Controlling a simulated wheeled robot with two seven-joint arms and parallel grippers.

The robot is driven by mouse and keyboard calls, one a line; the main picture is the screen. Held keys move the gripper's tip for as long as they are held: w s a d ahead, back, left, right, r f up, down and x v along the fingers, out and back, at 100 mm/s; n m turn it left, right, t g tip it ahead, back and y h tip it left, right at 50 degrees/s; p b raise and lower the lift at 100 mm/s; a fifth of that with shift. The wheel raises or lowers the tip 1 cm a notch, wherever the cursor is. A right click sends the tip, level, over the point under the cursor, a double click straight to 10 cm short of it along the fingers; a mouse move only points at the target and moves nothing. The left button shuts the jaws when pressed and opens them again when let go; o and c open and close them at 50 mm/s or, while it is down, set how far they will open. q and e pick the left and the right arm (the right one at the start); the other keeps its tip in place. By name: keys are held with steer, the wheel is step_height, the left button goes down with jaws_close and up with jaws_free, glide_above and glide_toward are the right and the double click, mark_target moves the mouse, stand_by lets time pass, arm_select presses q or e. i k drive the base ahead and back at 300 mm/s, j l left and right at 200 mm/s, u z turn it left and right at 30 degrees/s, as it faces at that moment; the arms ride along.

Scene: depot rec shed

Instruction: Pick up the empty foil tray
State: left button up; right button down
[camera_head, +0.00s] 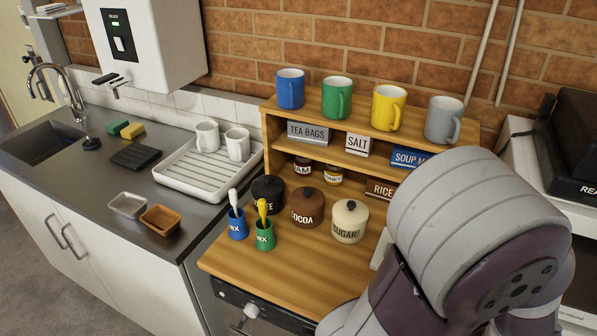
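A small silver foil tray (128,205) lies on the dark worktop near its front edge, left of centre. It looks empty. A similar-sized brown-orange tray (160,219) sits close beside it on the right; I cannot tell whether this is a filled foil tray or a tray of another material. A large link of my arm fills the lower right of the view. Neither of my grippers shows.
A white draining rack (206,183) with two white mugs stands behind the trays. A dark flat pad (136,156) and two sponges lie near the sink (45,144). A wooden shelf unit (287,270) with mugs, labelled jars and two spoon cups stands right.

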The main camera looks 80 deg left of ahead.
mark_target(128, 204)
steer(key=u, duration=3.75)
steer(key=i+z, duration=0.1)
steer(key=z, duration=0.25)
steer(key=i+j+z, duration=0.1)
steer(key=z, duration=0.3)
steer(key=i+j+z, duration=0.1)
steer(key=z, duration=0.25)
steer(key=i+j+z, duration=0.1)
steer(key=j, duration=0.3)
steer(key=i+j+z, duration=0.1)
steer(key=j, duration=0.25)
steer(key=i+j, duration=0.25)
steer(key=j, duration=0.15)
steer(key=i+j+z, duration=0.15)
steer(key=j, duration=0.25)
